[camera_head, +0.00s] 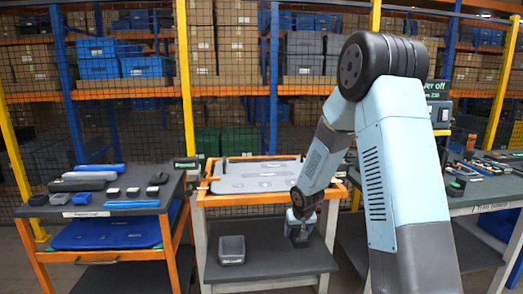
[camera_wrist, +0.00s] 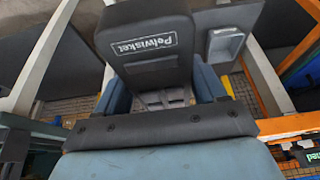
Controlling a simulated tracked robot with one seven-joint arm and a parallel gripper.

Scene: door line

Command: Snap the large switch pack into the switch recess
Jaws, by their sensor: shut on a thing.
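My gripper (camera_head: 302,222) reaches down over the lower shelf of the middle bench. In the wrist view its blue fingers (camera_wrist: 165,88) stand on both sides of a dark block (camera_wrist: 143,40) with a white "Polvisket" label, and are shut on it. The block also shows small and dark in the head view (camera_head: 299,238). I cannot tell for sure that it is the large switch pack, or whether it touches the shelf. The grey door panel (camera_head: 258,180) lies flat on the bench top. Its recesses are too small to tell apart.
A grey bin (camera_head: 232,250) stands on the lower shelf (camera_head: 262,271), left of my gripper. The left cart (camera_head: 120,207) holds blue and dark bars and several small dark blocks. The orange rim (camera_head: 215,201) edges the bench top above the shelf. A right bench (camera_head: 485,190) carries loose parts.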

